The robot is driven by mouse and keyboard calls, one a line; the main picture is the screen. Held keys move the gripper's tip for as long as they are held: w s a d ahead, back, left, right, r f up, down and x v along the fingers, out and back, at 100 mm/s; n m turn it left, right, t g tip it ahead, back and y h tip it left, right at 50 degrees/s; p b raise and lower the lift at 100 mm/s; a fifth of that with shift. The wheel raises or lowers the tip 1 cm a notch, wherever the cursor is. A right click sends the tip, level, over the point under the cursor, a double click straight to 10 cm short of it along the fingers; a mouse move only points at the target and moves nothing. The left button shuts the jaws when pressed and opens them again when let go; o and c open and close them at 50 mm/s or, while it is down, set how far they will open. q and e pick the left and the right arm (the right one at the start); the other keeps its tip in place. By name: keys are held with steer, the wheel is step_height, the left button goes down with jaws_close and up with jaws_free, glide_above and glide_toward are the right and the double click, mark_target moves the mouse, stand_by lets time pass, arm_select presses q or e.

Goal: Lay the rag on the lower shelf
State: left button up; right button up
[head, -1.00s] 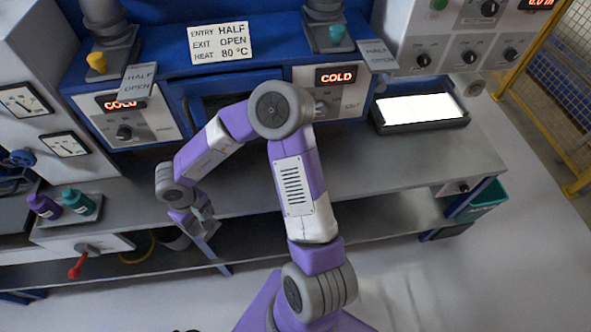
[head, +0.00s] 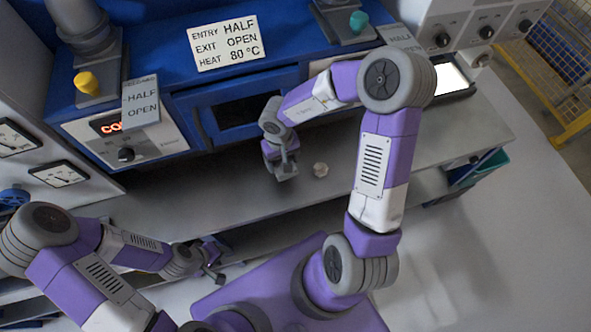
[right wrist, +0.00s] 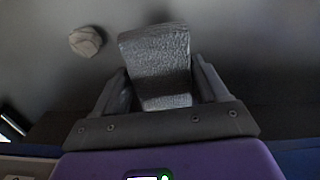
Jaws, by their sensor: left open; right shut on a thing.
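My right gripper (head: 286,174) is over the worktop, in front of the blue machine. In the right wrist view the gripper (right wrist: 160,95) is shut on a grey, rough-textured piece that looks like the folded rag (right wrist: 158,52). The rag sticks out beyond the fingertips; in the head view I cannot make it out clearly. My left gripper (head: 214,272) is open and low at the left, near the bench's front edge. The lower shelf (head: 428,186) shows under the worktop at the right; much of it is in shadow or behind my arms.
A small pale lump (head: 320,169) lies on the worktop (head: 440,138) beside the right gripper; it also shows in the right wrist view (right wrist: 86,41). The blue machine (head: 230,75) stands behind. A teal bin (head: 488,166) is at the bench's right end. Floor at right is clear.

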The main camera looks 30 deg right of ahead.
mark_target(292, 159)
steer(key=shift+s+d+r+m+p, duration=0.25)
steer(key=shift+d+r, duration=0.15)
steer(key=shift+d, duration=0.1)
steer(key=shift+s+d+r+m+p, duration=0.25)
steer(key=shift+d+r, duration=0.1)
steer(key=shift+d, duration=0.4)
step_height(292, 159, down, 6)
steer(key=b, duration=0.3)
steer(key=shift+d+r, duration=0.1)
steer(key=shift+r, duration=0.1)
steer(key=shift+f+b, duration=1.1)
steer(key=shift+f, duration=1.15)
steer(key=shift+r, duration=0.1)
steer(key=shift+s, duration=0.1)
steer(key=o, duration=1)
